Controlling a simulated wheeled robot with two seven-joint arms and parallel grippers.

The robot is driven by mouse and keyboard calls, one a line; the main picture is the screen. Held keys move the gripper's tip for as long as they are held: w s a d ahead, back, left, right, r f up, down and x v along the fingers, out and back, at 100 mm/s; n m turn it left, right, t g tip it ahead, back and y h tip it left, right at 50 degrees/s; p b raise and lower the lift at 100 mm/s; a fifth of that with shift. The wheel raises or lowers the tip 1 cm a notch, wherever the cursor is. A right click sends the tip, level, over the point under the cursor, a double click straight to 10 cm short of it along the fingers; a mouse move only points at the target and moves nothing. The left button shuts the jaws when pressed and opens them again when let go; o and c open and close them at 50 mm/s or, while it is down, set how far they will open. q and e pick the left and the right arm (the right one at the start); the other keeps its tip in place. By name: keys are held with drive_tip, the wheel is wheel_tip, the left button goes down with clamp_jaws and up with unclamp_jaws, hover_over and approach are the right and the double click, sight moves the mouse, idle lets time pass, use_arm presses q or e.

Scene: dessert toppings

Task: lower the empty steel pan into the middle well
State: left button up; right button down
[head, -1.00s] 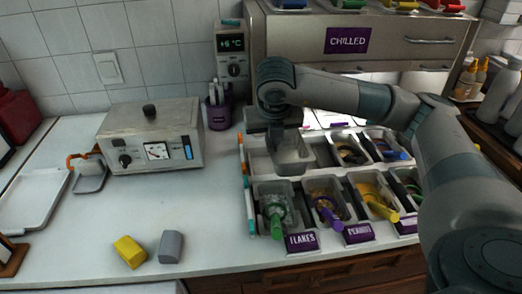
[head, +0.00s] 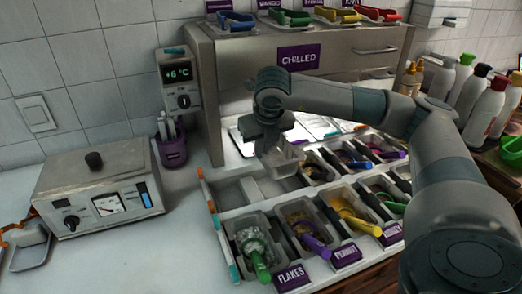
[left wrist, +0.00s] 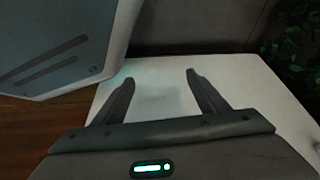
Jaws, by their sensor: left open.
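The empty steel pan (head: 284,162) hangs below my right gripper (head: 268,140), over the back row of the topping rail (head: 226,212). The gripper is shut on the pan's left rim; the fingertips are hard to make out. An open, empty-looking well (head: 232,194) lies left of the pan in the back row. The pan and gripper partly hide the area behind them, and how high the pan is above the rail cannot be told exactly. My left gripper (left wrist: 159,78) shows in the left wrist view, open and empty over a pale surface.
The front row holds pans with toppings and coloured scoops, behind the flakes label (head: 291,277) and peanut label (head: 346,253). More filled pans stand right of the held pan. The chilled cabinet (head: 300,85) rises behind. A metal dial box (head: 98,190) stands at left.

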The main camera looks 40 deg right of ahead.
sight(262, 163)
use_arm(q)
drive_tip(key=shift+w, duration=0.15)
use_arm(e)
drive_tip(key=shift+f, duration=0.2)
drive_tip(key=shift+f, duration=0.15)
drive_tip(key=shift+f+b, duration=0.55)
drive_tip(key=shift+f, duration=0.55)
drive_tip(key=shift+f+b, duration=0.3)
drive_tip(key=shift+f, duration=0.6)
use_arm(q)
drive_tip(key=shift+s+a+r+g+y+b, duration=0.15)
drive_tip(key=shift+s+a+r+g+b, duration=0.15)
drive_tip(key=shift+a+r+g+b, duration=0.25)
drive_tip(key=shift+s+a+r+g+y+b, duration=0.15)
drive_tip(key=shift+s+a+r+g+b, duration=0.2)
drive_tip(key=shift+a+r+b, duration=0.25)
use_arm(e)
drive_tip(key=shift+f, duration=1.15)
use_arm(q)
drive_tip(key=shift+f, duration=0.15)
drive_tip(key=shift+w+d+f+b, duration=0.1)
drive_tip(key=shift+f+b, duration=0.3)
drive_tip(key=shift+b, duration=0.05)
